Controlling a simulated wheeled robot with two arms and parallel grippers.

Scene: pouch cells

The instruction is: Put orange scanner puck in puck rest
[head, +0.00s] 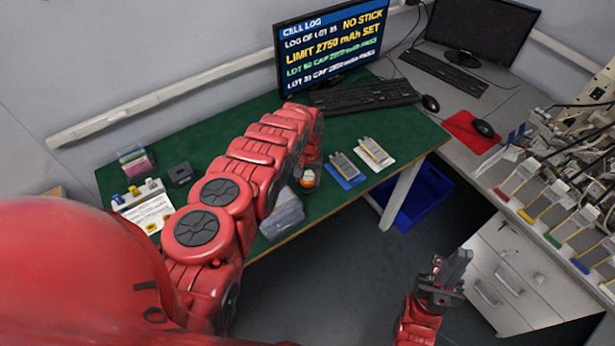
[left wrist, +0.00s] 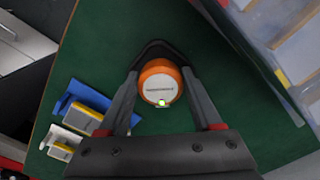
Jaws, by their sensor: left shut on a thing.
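The orange scanner puck (left wrist: 160,84), with a pale round face and a small lit green spot, is between the fingers of my left gripper (left wrist: 160,92) in the left wrist view. The gripper is shut on it. A dark curved shape shows around the puck's far side. In the head view the puck (head: 309,180) shows partly beside my left forearm, over the green table. A black block (head: 181,174) at the table's left looks like the puck rest; its top is too small to read. My right gripper (head: 447,276) is away from the table, low at right.
Two pouch cells lie on a blue card (head: 347,177) and a white card (head: 384,164). A clear bin (head: 283,216) stands at the table's front edge. A keyboard (head: 364,96) and monitor are at the back. A labelled sheet and coloured items lie at far left.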

